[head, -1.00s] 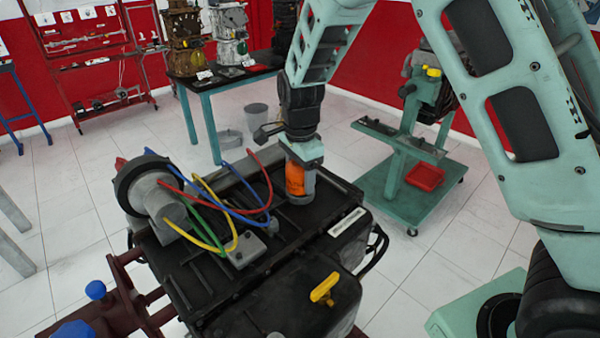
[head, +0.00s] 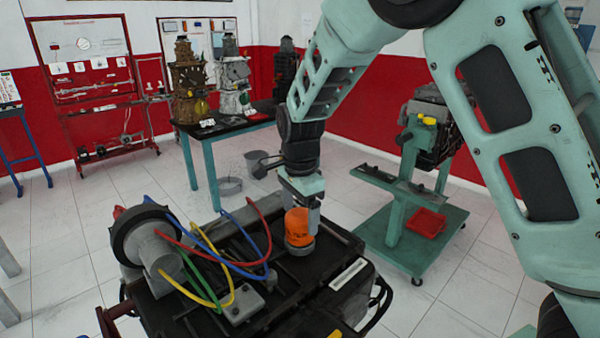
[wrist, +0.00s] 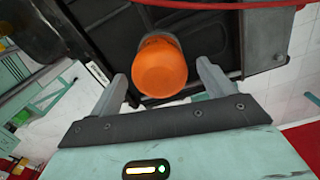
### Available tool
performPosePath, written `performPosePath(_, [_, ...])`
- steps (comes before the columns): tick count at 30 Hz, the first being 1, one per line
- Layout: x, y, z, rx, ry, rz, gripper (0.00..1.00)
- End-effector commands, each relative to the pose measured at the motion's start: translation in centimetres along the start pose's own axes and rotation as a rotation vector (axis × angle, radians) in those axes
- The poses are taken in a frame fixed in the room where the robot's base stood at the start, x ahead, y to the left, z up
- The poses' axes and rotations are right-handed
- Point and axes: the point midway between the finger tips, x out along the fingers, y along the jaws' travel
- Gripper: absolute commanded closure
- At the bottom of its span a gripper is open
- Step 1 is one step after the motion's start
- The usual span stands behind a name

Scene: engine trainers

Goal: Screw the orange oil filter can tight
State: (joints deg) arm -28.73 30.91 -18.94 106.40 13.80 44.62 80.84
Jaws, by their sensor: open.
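The orange oil filter can (head: 298,228) stands upright on a grey round seat on top of the dark engine (head: 335,262). Whether its base is tight against the seat cannot be told. My gripper (head: 304,205) is just above and around the upper part of the can in the head view, and one finger shows at the can's right. In the wrist view the can (wrist: 160,68) lies between and beyond the two fingers of my open gripper (wrist: 163,75). Gaps show on both sides, so neither finger appears to touch it.
Red, blue, yellow and green hoses (head: 222,262) arch over the engine left of the can, near a grey round unit (head: 143,235). A green wheeled stand (head: 410,235) is at the right. A table with engine models (head: 225,125) stands behind.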

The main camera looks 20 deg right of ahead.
Motion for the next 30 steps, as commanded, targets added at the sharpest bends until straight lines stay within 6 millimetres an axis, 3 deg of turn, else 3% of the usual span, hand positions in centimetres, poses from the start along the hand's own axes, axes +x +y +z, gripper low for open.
performPosePath(9, [-7.5,-0.1,0.0,0.000,-0.001,-0.007,0.18])
performPosePath(15, [-11.4,-0.1,0.0,0.001,-0.001,-0.006,0.18])
performPosePath(21, [-13.5,-0.1,0.0,0.001,0.000,-0.003,0.18])
performPosePath(30, [-13.9,0.0,0.0,0.002,0.001,-0.002,0.18])
